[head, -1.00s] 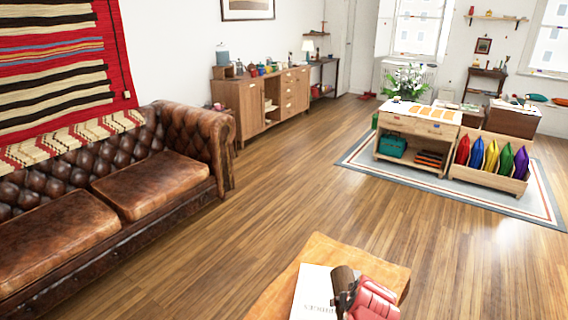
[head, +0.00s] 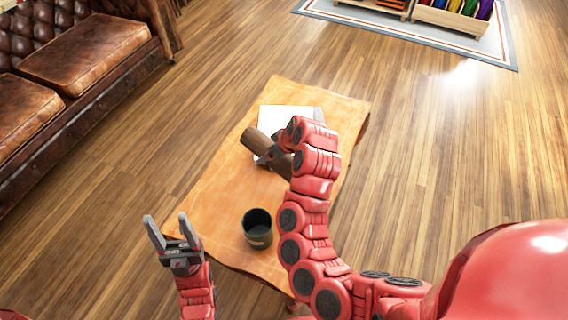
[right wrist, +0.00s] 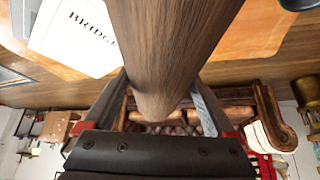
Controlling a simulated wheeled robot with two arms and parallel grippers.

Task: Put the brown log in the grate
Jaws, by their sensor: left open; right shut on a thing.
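The brown log (head: 264,143) is in my right gripper (head: 273,161), over the wooden table beside the white book. In the right wrist view the log (right wrist: 168,50) runs between the two fingers (right wrist: 160,103), which are shut on it. Whether it touches the table I cannot tell. My left gripper (head: 168,232) is open and empty, near the table's lower left edge. The grate is not in view.
The orange-brown table (head: 215,185) carries a white book (head: 283,117) and a dark mug (head: 257,229) near its close end. A brown leather sofa (head: 85,48) stands at the left. Wooden floor (head: 440,150) is clear to the right; a rug with a storage unit lies beyond.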

